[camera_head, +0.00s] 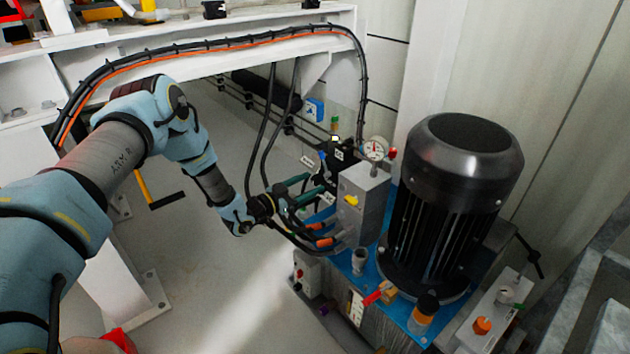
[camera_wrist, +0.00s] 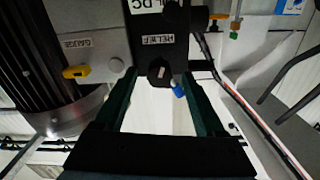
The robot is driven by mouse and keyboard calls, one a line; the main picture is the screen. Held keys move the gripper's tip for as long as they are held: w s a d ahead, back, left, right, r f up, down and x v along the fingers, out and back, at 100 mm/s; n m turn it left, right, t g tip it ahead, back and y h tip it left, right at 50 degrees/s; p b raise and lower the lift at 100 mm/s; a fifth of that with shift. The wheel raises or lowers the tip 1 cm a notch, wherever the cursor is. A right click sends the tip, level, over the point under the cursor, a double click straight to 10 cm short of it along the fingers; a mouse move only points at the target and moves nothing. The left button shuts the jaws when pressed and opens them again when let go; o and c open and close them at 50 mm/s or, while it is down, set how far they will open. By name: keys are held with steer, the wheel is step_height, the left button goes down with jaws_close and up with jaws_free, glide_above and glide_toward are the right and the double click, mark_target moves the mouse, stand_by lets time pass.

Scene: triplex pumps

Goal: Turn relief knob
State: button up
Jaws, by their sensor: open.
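The relief knob (camera_wrist: 160,72) is a small dark knob below a white RELIEF label (camera_wrist: 158,40) on a black valve block (camera_wrist: 172,20) in the wrist view. A small blue part (camera_wrist: 179,89) sits at its lower right. My gripper (camera_wrist: 160,80) is open, with one dark green finger on each side of the knob in that view. I cannot tell whether either finger touches it. In the head view my gripper (camera_head: 316,183) reaches from the left to the pump unit's valve block (camera_head: 338,160). The knob cannot be made out there.
A yellow gauge knob (camera_wrist: 76,72) is on the grey block beside the valve block. A large black motor (camera_head: 452,205) stands to the right on the blue base. A pressure gauge (camera_head: 375,149) rises above the block. Hoses hang behind my gripper; a white beam crosses above.

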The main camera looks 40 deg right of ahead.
mark_target(314, 182)
steer(key=shift+s+d, duration=0.1)
steer(key=shift+d, duration=1.4)
jaws_close()
